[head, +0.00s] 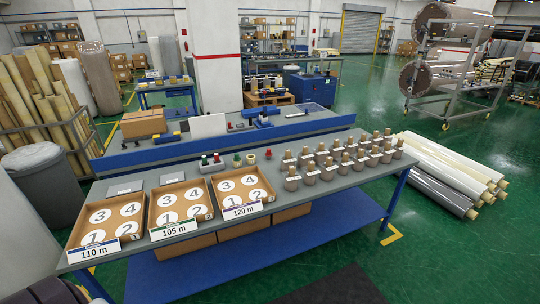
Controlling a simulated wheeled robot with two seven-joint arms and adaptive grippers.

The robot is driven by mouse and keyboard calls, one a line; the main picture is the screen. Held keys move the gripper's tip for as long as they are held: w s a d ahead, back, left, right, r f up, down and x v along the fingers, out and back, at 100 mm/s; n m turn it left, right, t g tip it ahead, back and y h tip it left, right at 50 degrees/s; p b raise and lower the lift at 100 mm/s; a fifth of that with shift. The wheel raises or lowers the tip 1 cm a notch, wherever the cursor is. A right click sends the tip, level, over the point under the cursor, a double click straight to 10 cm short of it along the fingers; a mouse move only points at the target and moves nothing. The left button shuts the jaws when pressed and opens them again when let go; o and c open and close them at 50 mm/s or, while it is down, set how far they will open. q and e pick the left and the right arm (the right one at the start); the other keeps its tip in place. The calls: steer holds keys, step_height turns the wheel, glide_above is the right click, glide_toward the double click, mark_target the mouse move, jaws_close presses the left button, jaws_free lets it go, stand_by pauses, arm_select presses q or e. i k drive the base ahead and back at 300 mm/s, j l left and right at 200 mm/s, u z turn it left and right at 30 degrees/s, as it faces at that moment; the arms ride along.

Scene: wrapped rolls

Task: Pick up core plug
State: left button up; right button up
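Neither of my grippers is in view. Several small red and green pieces stand behind the boxes on the grey table (330,193). They include a red-and-green pair (211,161), a green piece (237,161), a pale ring-like piece (251,159) and a red piece (268,154). They are too small to tell which of them is a core plug. Several wrapped rolls (292,180) stand upright in rows on the table's right half, with tan core ends sticking up.
Three open cardboard boxes (109,202) with numbered white circles fill the table's left half, labelled 110 m, 105 m and 120 m. A blue-edged bench (230,143) runs behind. Long rolls (438,180) lie on the floor at right.

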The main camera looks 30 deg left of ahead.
mark_target(268, 154)
steer(key=i+l+u, duration=0.15)
steer(key=i+l, duration=0.6)
steer(key=i+l+u, duration=0.2)
steer(key=i+l, duration=0.6)
steer(key=l, duration=0.1)
